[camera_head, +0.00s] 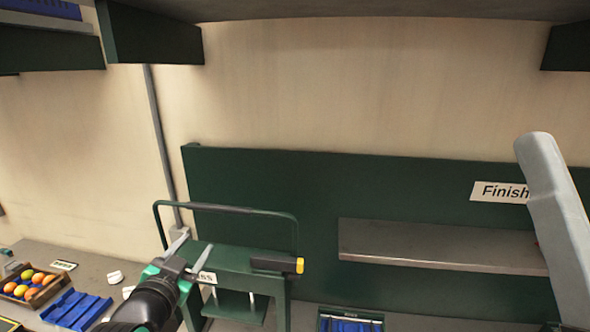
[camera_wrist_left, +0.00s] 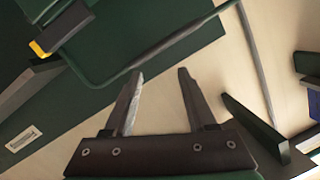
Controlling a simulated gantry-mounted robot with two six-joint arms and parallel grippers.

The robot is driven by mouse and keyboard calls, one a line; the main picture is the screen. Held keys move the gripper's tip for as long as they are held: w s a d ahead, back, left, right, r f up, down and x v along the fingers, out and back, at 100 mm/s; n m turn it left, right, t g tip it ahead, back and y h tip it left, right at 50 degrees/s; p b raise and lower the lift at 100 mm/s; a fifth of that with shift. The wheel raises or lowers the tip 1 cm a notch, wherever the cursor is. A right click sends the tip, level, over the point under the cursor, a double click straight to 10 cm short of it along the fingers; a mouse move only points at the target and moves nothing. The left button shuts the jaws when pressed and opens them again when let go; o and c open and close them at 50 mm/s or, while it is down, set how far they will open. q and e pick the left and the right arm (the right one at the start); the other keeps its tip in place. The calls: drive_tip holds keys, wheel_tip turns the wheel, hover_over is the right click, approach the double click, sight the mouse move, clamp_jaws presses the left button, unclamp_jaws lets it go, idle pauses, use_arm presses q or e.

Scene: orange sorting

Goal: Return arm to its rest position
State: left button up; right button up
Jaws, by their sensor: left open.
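My left gripper (camera_head: 187,252) is raised in front of the green stand at the lower middle of the head view. Its two fingers are spread apart with nothing between them. The fingers also show in the left wrist view (camera_wrist_left: 160,90), open and empty, with the wall and a dark green panel beyond. A pale grey link of my own body stands at the right of the head view. My right gripper is not in view.
The green stand (camera_head: 235,258) has a looped rail and a yellow-tipped black handle (camera_head: 278,264). A crate of oranges (camera_head: 50,293) and a blue tray (camera_head: 88,313) are at lower left. A grey shelf (camera_head: 430,245) hangs below the "Finish" sign (camera_head: 490,191).

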use_arm(q)
drive_tip(key=s+d+r+n+t+h, duration=0.1)
drive_tip(key=s+d+r+t, duration=0.2)
drive_tip(key=s+r, duration=0.5)
drive_tip(key=s+d+r+t+h, duration=0.1)
drive_tip(key=s+d+r+t, duration=0.2)
drive_tip(key=r, duration=0.9)
drive_tip(key=s+a+r+n+t, duration=0.1)
drive_tip(key=s+r+t, duration=0.1)
drive_tip(key=s+r, duration=0.2)
drive_tip(key=s+r+n+t, duration=0.2)
drive_tip(key=s+r, duration=0.3)
drive_tip(key=s, duration=0.6)
drive_tip(key=shift+s+a+r+n+t, duration=0.25)
drive_tip(key=shift+a+n+t, duration=0.1)
drive_tip(key=shift+t, duration=0.15)
